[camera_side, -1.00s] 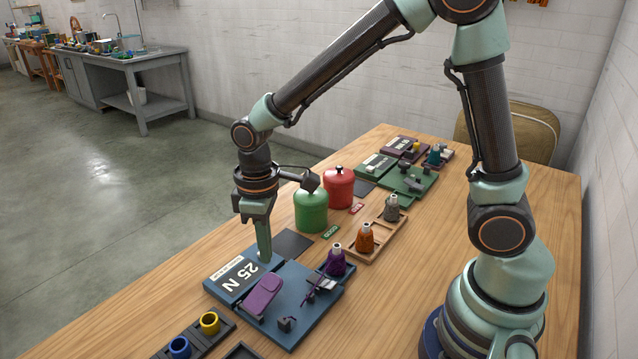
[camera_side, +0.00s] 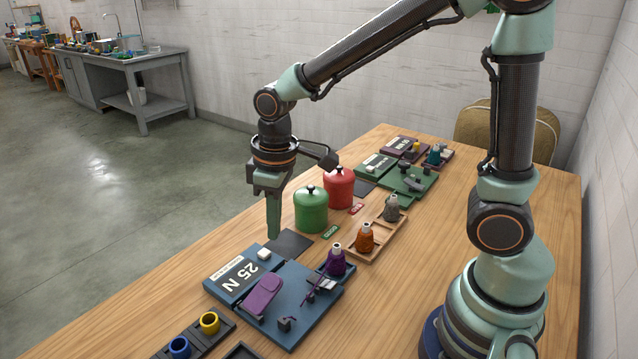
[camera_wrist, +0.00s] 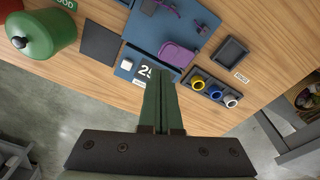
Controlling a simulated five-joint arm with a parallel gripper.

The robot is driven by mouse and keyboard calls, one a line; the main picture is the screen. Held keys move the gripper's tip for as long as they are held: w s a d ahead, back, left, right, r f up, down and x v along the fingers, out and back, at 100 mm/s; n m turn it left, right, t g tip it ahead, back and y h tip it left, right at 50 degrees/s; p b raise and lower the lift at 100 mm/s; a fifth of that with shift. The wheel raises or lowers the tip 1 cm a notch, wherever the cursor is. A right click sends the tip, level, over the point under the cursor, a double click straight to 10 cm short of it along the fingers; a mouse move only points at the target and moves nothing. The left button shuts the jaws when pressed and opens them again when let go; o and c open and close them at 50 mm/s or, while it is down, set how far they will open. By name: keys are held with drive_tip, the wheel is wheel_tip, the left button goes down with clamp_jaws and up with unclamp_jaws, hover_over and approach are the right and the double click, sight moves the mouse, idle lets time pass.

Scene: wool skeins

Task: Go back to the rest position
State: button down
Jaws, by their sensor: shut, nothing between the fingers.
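My gripper (camera_side: 273,236) is shut and empty, pointing down above the wooden table. In the side view it hangs near the dark square mat (camera_side: 291,243), left of the green lidded pot (camera_side: 311,210). The blue board (camera_side: 305,318) marked "25 N" lies in front of it, with a small white block (camera_side: 264,253) near its back corner. In the wrist view the gripper's closed fingers (camera_wrist: 162,76) reach toward that board and cover part of its label. The white block (camera_wrist: 127,66) shows beside them.
A red pot (camera_side: 339,188) stands behind the green one. Purple, orange and grey bottles (camera_side: 365,238) stand in trays to the right. Yellow and blue cups (camera_side: 209,323) sit in a dark rack at the front left. Green and maroon boards (camera_side: 408,180) lie farther back.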

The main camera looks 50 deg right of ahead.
drive_tip(key=s+d+r+m+t, duration=0.4)
drive_tip(key=s+d+r+m, duration=0.1)
drive_tip(key=d+r, duration=0.3)
drive_tip(key=shift+s+r+t, duration=0.3)
drive_tip(key=shift+s+r, duration=0.5)
drive_tip(key=shift+s, duration=0.1)
